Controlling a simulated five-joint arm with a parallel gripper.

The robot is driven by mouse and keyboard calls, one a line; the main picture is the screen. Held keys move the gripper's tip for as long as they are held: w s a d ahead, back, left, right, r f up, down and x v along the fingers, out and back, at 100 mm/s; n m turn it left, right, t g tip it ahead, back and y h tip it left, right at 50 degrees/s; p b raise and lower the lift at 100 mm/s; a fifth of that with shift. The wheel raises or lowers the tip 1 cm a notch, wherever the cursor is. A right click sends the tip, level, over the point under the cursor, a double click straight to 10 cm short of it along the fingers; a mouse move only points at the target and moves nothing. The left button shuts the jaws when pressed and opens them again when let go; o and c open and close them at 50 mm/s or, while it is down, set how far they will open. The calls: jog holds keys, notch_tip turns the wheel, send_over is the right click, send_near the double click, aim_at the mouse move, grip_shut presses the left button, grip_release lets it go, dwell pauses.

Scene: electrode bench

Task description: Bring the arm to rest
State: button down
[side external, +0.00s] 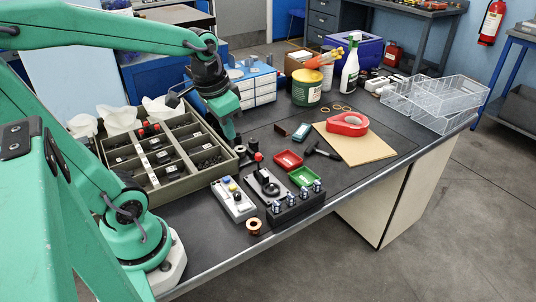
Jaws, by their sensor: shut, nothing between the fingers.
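My green arm reaches in from the left, over a dark bench (215,255). My gripper (232,142) points downward at the right edge of the sorting tray, above the bench. Its fingers are shut and hold nothing that I can see. Small dark round parts lie just below and beside the fingertips. The gap between the fingertips and these parts is too small to judge.
An olive compartment tray (172,200) stands left of the gripper. A grey button box (233,200), a joystick unit (266,186) and a black electrode block (295,207) stand at the front.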

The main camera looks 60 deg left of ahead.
jog(key=s+d+r+t, duration=0.3)
jog(key=d, duration=0.3)
jog(key=shift+s+h, duration=0.25)
jog(key=shift+h, duration=0.05)
jog(key=shift+r, duration=0.1)
dwell(0.8)
